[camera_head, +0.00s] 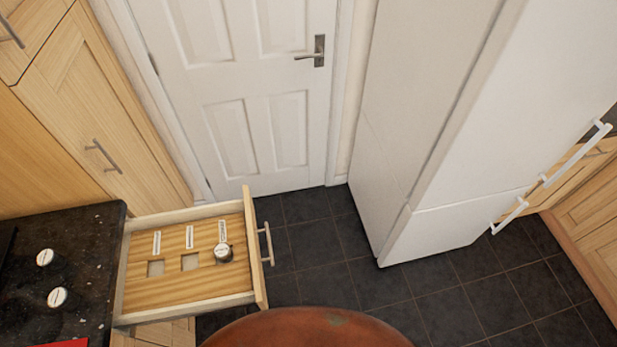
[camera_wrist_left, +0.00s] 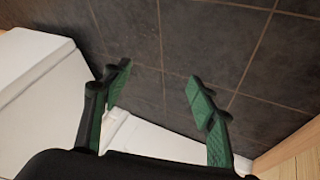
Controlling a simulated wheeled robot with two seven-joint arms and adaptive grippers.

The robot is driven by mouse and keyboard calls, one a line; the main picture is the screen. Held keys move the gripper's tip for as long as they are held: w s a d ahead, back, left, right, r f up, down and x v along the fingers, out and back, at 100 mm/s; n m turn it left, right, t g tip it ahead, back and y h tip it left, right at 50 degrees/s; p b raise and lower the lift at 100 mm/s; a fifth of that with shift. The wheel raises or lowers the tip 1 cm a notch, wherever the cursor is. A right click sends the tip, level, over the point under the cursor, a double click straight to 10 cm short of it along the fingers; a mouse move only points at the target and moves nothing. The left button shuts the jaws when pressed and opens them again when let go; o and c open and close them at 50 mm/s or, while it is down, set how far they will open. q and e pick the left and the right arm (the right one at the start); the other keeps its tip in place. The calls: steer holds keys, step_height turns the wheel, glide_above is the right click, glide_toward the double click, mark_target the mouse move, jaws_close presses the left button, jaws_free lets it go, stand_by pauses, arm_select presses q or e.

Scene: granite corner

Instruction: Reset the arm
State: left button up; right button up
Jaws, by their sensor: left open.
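My left gripper (camera_wrist_left: 157,90) shows in the left wrist view with its two green-padded fingers spread apart. It is open, and nothing is between the fingers. Behind it are dark floor tiles and a white surface. Neither gripper shows in the head view, and my right gripper is in no view.
An open wooden drawer (camera_head: 200,285) at lower left holds one jar (camera_head: 223,253) in a slot; two other slots are empty. Two jars (camera_head: 45,257) (camera_head: 57,297) stand on the dark granite counter (camera_head: 90,235). A white fridge (camera_head: 455,190) stands right; the tiled floor (camera_head: 335,245) between is clear.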

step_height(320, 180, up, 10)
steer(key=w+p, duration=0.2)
steer(key=p, duration=0.6)
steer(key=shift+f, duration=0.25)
arm_select(q)
steer(key=s+a+g+y, duration=0.1)
steer(key=s+a, duration=0.4)
steer(key=s, duration=0.4)
steer(key=s+a+m+g+y, duration=0.1)
steer(key=s+a+g+y, duration=0.1)
steer(key=s+a, duration=0.4)
steer(key=s+a+g+y, duration=0.1)
steer(key=s+a, duration=0.4)
steer(key=s, duration=0.7)
steer(key=shift+a+f+g, duration=0.15)
steer(key=shift+a+g, duration=0.15)
steer(key=shift+a, duration=0.1)
